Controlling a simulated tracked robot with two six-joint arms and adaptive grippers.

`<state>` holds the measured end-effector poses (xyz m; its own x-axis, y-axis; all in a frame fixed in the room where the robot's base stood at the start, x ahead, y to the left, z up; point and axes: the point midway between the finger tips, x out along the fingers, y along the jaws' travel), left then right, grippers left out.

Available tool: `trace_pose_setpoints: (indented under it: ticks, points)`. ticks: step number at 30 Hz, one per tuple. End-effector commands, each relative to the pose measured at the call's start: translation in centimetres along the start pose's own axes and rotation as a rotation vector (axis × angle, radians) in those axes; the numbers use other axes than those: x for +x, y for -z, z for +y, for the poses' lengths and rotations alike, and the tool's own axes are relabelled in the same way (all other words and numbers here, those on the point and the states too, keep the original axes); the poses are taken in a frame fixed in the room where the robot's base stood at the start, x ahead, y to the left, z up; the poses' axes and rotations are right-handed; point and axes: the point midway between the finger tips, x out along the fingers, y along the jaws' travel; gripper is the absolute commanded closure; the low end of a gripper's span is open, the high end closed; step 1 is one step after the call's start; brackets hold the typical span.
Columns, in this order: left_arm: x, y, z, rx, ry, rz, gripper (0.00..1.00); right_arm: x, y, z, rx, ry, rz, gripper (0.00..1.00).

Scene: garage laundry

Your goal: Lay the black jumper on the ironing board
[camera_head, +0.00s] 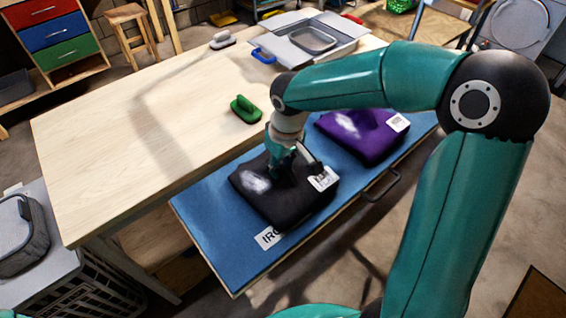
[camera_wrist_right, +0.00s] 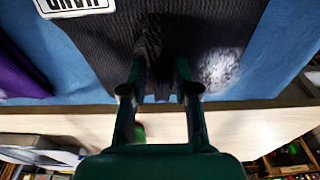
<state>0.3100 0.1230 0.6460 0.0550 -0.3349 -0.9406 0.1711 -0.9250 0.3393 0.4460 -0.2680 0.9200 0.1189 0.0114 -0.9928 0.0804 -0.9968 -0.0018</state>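The black jumper (camera_head: 292,208), folded with a white label, lies flat on the blue ironing board (camera_head: 208,212), over part of its white lettered label. My right gripper (camera_head: 296,172) is down at the jumper's upper part. In the right wrist view, the right gripper (camera_wrist_right: 160,68) has its two fingers apart, with a raised ridge of the black jumper (camera_wrist_right: 110,35) between them. The fingers do not visibly close on the cloth; exact contact is hard to see. My left gripper is not in view.
A folded purple jumper (camera_head: 352,142) lies on the board right of the black one. A wooden table (camera_head: 120,150) runs behind, with a green brush (camera_head: 245,109), a grey-white brush (camera_head: 222,40) and a grey tray (camera_head: 313,40).

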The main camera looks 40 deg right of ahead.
Motion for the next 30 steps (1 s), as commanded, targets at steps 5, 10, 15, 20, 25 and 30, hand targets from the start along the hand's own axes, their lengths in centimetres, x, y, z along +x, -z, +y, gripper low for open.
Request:
trace_pose_setpoints:
  ticks: [5,10,15,20,25,30]
  points:
    - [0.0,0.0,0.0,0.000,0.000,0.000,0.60,0.0,0.0,0.0,0.000,0.000,0.000,0.55]
    - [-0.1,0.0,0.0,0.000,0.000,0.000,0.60,-0.1,0.0,0.0,0.000,0.000,0.000,0.55]
    - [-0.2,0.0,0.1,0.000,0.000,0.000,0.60,-1.0,0.1,0.0,0.000,-0.001,0.002,0.55]
    - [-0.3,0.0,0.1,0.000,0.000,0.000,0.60,-3.5,0.1,0.0,0.001,0.000,0.006,0.55]
    - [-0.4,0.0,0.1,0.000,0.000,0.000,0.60,-7.1,0.1,0.0,0.001,0.000,0.007,0.55]
    - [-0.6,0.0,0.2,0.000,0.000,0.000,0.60,-10.1,0.1,0.0,0.000,0.000,0.004,0.55]
